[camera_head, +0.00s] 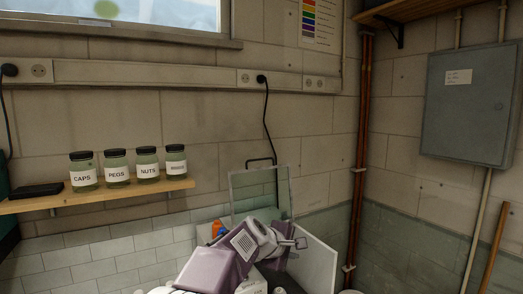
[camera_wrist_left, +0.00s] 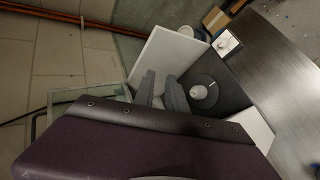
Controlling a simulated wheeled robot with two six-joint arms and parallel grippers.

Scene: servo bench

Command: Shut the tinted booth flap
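The tinted booth flap (camera_head: 247,190) is a clear, faintly green pane in a grey frame with a dark handle (camera_head: 260,161) on its top edge. In the head view it stands raised behind my purple left arm, which hides its lower part. Part of the flap's glass (camera_wrist_left: 76,94) shows at the left of the left wrist view. The booth has a white side panel (camera_head: 318,264), also in the wrist view (camera_wrist_left: 168,58). My left gripper (camera_wrist_left: 161,74) has its grey fingers slightly apart with nothing seen between them, by the white panel and clear of the handle. My right gripper is not in view.
A dark base with a round disc (camera_wrist_left: 212,103) and a small white piece lies beside the fingers. A grey bench top (camera_wrist_left: 275,65) and a cardboard box (camera_wrist_left: 215,19) are to the right. A wooden shelf (camera_head: 100,197) with labelled jars is on the left wall.

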